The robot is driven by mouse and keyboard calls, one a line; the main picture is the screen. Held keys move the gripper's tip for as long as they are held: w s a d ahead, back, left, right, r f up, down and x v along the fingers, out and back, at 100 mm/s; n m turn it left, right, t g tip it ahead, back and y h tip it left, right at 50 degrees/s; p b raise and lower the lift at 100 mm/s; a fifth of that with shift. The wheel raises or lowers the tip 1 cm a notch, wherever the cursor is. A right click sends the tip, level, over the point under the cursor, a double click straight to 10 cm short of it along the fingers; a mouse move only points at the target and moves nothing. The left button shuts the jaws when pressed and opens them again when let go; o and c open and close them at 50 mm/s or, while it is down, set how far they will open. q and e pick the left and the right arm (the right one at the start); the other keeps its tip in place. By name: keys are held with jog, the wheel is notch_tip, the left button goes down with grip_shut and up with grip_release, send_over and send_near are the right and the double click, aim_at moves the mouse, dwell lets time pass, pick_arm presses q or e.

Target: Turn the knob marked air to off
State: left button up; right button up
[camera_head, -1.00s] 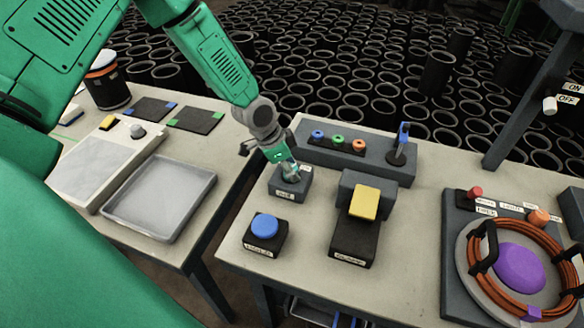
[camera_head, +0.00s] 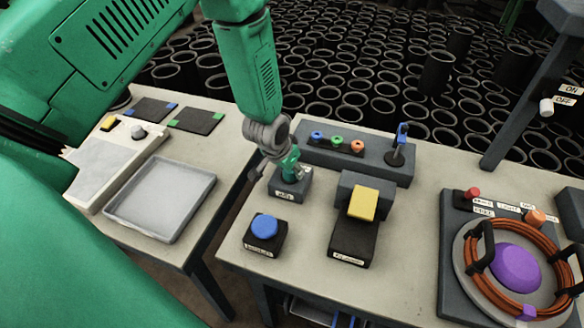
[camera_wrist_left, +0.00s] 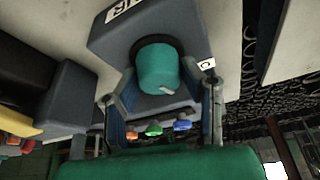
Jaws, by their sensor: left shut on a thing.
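The teal knob (camera_wrist_left: 158,66) stands on a grey box labelled AIR (camera_wrist_left: 112,48), with a white pointer mark on its near side in the wrist view. A second small label (camera_wrist_left: 206,64), partly hidden, sits on the right of the box. In the head view the box (camera_head: 289,188) stands near the table's left edge. My left gripper (camera_head: 288,167) is over it from above, shut on the knob, with a finger on either side in the wrist view (camera_wrist_left: 165,78). My right gripper is out of view.
A blue push button (camera_head: 264,227) is in front of the box. A yellow pedal-like block (camera_head: 362,203) is to the right. A grey panel with three coloured buttons (camera_head: 300,150) and a blue lever (camera_head: 402,135) is behind. A side table with a tray (camera_head: 193,228) is left.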

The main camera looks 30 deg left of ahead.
pick_arm(q)
jog(key=shift+s+f+n+y, duration=0.1)
jog(key=shift+n+y, duration=0.2)
jog(key=shift+n, duration=0.5)
jog(key=shift+s+f+n+y, duration=0.1)
jog(key=shift+n+y, duration=0.2)
jog(key=shift+n, duration=0.5)
jog(key=o, duration=1.1)
jog(key=shift+o, duration=0.2)
jog(key=shift+r, duration=0.1)
